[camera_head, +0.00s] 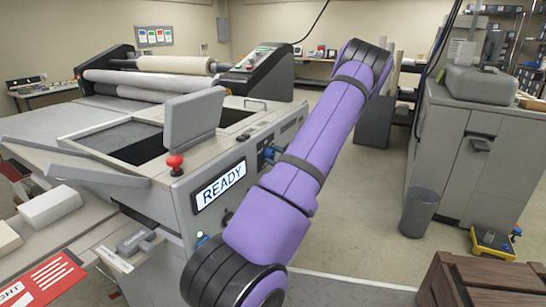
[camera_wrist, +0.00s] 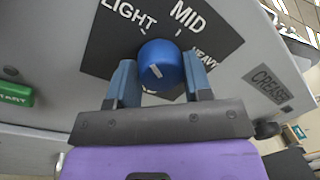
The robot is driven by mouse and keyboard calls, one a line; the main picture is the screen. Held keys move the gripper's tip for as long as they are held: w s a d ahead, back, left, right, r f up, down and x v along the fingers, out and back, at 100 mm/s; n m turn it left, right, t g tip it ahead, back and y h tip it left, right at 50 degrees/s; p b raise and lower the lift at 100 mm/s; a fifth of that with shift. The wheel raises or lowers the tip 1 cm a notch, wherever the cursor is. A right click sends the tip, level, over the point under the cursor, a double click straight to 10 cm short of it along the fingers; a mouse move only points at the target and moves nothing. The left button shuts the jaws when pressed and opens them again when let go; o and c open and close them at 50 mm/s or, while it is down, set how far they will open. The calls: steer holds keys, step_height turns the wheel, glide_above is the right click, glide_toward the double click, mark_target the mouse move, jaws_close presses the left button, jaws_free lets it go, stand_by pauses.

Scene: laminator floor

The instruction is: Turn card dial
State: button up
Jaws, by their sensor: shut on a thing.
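The card dial (camera_wrist: 160,66) is a round blue knob with a short white line on its face, in the middle of the wrist view. It sits on a dark plate (camera_wrist: 112,48) lettered LIGHT, MID and HEAVY. The white line slants toward the upper left of the picture, roughly the LIGHT side. My gripper (camera_wrist: 160,72) has one finger on each side of the dial and is shut on it. In the head view the dial's front is mostly hidden by my purple arm; small blue parts show beside the arm on the grey machine (camera_head: 255,147).
A green button (camera_wrist: 15,93) and a CREASER label (camera_wrist: 268,85) flank the dial. The machine has a READY display (camera_head: 219,186) and a red knob (camera_head: 175,164).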

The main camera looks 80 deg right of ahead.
stand_by(0.4)
steer(key=o, duration=0.9)
steer(key=shift+s, duration=0.1)
steer(key=v, duration=1)
steer(key=shift+s+a+f, duration=0.1)
steer(key=shift+s, duration=0.2)
